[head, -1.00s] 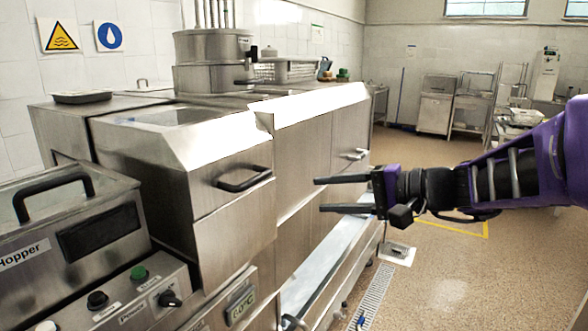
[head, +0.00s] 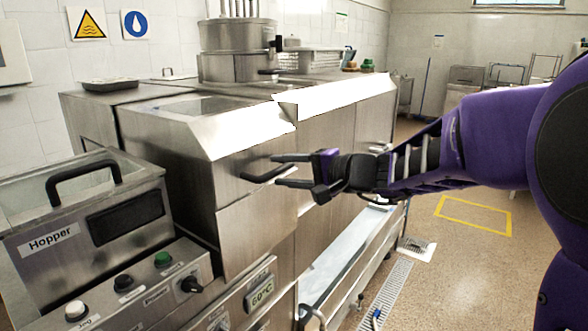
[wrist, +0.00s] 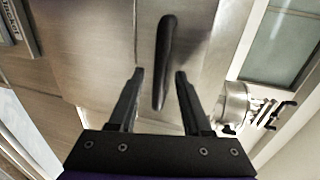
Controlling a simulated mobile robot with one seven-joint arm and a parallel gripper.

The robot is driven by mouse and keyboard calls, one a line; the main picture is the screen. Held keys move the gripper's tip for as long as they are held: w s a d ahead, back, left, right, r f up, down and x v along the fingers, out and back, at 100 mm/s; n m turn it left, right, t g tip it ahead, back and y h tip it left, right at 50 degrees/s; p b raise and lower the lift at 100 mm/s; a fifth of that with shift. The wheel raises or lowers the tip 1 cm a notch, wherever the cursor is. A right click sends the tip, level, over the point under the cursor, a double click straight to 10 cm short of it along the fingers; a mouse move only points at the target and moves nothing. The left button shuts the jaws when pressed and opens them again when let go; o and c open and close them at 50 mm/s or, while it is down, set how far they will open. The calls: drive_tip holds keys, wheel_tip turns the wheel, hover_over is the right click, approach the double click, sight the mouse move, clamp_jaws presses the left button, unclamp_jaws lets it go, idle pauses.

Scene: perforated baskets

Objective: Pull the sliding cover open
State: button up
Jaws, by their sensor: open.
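The steel cover (head: 225,137) is the slanted-top front section of a machine. Its black bar handle (head: 252,179) sits on the front face and also shows in the wrist view (wrist: 166,50). My gripper (head: 275,171) is open at this handle, with its fingers pointing left in the head view. In the wrist view, the handle's near end lies between my two open fingers (wrist: 159,75), with gaps on both sides. The fingers are not closed on it. In the head view, the fingers partly overlap the handle's right end.
A hopper unit (head: 90,215) with a black handle and control knobs stands at the front left. A steel pot (head: 237,50) and a wire basket (head: 308,61) stand on the machine top. A low steel trough (head: 350,262) runs below. Floor at right is open.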

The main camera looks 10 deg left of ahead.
drive_tip(key=shift+x, duration=0.85)
clamp_jaws()
idle(0.8)
